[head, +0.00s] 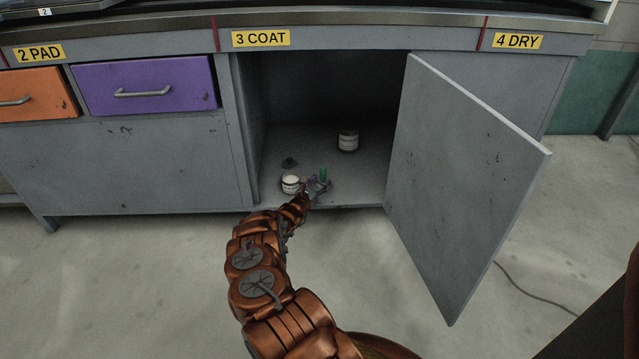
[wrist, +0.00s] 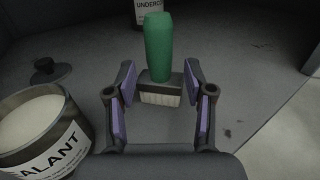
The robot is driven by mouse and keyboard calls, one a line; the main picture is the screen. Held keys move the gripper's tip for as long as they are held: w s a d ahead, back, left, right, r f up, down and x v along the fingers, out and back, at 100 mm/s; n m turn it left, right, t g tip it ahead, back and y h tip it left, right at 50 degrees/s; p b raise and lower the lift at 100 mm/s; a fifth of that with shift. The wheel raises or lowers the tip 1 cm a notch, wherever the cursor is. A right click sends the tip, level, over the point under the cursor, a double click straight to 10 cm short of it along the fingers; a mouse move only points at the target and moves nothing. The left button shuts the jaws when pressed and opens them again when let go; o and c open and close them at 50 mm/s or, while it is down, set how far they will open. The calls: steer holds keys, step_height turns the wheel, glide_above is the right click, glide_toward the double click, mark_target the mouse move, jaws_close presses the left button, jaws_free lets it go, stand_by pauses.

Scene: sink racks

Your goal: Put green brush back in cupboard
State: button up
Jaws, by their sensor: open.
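The green brush (head: 323,174) is inside the open grey cupboard (head: 366,181), near the front of its floor. In the wrist view the brush (wrist: 158,48) has its green handle pointing up and its pale bristles down on the cupboard floor. My gripper (wrist: 158,82) is open, with one purple-padded finger on each side of the brush and visible gaps to it. My gripper also shows small in the head view (head: 317,187), beside the brush. The cupboard door (head: 465,180) stands wide open to the right.
An open sealant tin (wrist: 45,130) stands close to the left of my gripper. A labelled tin (head: 348,141) stands farther back. A small dark knob-like object (wrist: 45,70) lies behind the sealant tin. The cupboard floor on the right is clear.

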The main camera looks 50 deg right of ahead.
steer(key=shift+r, duration=0.3)
steer(key=s+a+p, duration=0.1)
steer(key=a+p, duration=0.4)
steer(key=a, duration=0.7)
steer(key=shift+s+f+p, duration=0.2)
steer(key=shift+p, duration=0.15)
steer(key=shift+d, duration=0.1)
